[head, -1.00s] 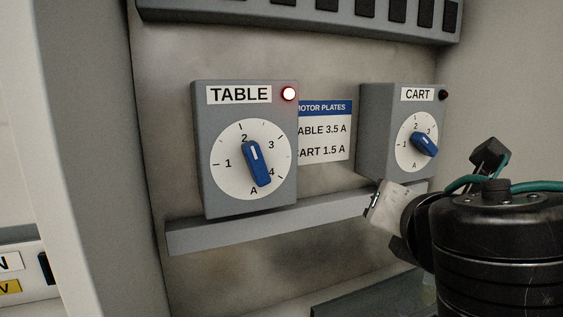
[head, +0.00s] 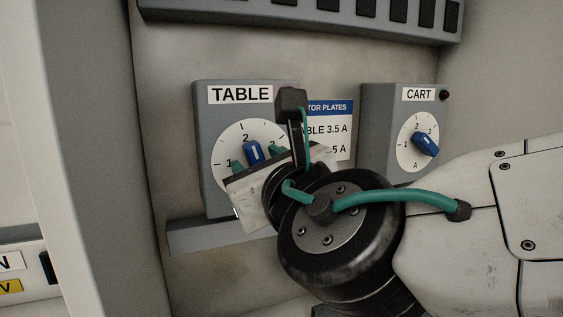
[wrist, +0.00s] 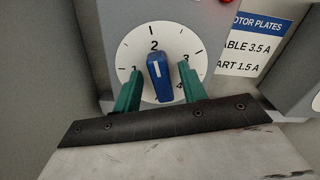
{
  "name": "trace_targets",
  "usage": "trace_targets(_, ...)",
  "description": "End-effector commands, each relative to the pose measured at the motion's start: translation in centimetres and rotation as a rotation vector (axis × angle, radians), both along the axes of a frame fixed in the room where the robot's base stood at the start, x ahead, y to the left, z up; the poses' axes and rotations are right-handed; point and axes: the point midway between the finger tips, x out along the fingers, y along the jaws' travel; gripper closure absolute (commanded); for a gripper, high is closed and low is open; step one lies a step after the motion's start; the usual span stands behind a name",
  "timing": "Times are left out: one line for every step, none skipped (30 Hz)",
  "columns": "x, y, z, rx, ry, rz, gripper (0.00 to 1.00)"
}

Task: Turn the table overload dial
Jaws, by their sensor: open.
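The TABLE box (head: 205,110) carries a white dial face with a blue knob (head: 254,152). In the wrist view the blue knob (wrist: 159,76) has its white line pointing just beside the 2. My gripper (wrist: 157,88) is open, with one green finger on each side of the knob and a visible gap to each. I cannot tell how deep the fingers reach. In the head view my gripper (head: 255,160) covers the lower and right parts of the dial. The TABLE lamp is hidden in the head view; its red edge (wrist: 254,2) shows in the wrist view.
The motor plates label (head: 332,109) reads TABLE 3.5 A in the earlier view and is now partly covered. The CART box (head: 372,125) with its own blue knob (head: 425,144) and dark lamp stands to the right. A grey ledge (head: 200,238) runs below the boxes.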

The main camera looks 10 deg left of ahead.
Motion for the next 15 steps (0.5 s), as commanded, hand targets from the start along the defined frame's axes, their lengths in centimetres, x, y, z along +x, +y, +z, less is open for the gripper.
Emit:
trace_targets(0.23, 0.11, -0.02, 0.000, 0.001, -0.001, 0.58)
trace_targets(0.28, 0.15, -0.02, 0.000, 0.001, 0.000, 0.58)
trace_targets(0.32, 0.19, -0.02, 0.000, 0.000, 0.000, 0.58)
trace_targets(0.32, 0.20, -0.01, 0.000, 0.000, 0.001, 0.58)
trace_targets(0.32, 0.20, -0.01, 0.000, 0.000, 0.001, 0.58)
trace_targets(0.30, 0.19, -0.01, 0.000, 0.000, 0.001, 0.58)
trace_targets(0.30, 0.19, -0.01, 0.000, 0.000, 0.001, 0.58)
trace_targets(0.30, 0.19, -0.01, 0.000, 0.000, 0.001, 0.58)
trace_targets(0.30, 0.18, -0.01, 0.000, 0.000, 0.001, 0.58)
trace_targets(0.29, 0.18, -0.01, 0.000, 0.000, 0.000, 0.67)
trace_targets(0.29, 0.18, -0.01, 0.000, 0.000, 0.000, 0.75)
trace_targets(0.29, 0.18, -0.01, 0.000, 0.000, 0.000, 0.86)
trace_targets(0.28, 0.17, -0.01, 0.001, 0.001, 0.000, 0.94)
trace_targets(0.28, 0.17, -0.02, 0.001, 0.001, 0.000, 1.00)
trace_targets(0.28, 0.17, -0.02, 0.001, 0.001, 0.000, 1.00)
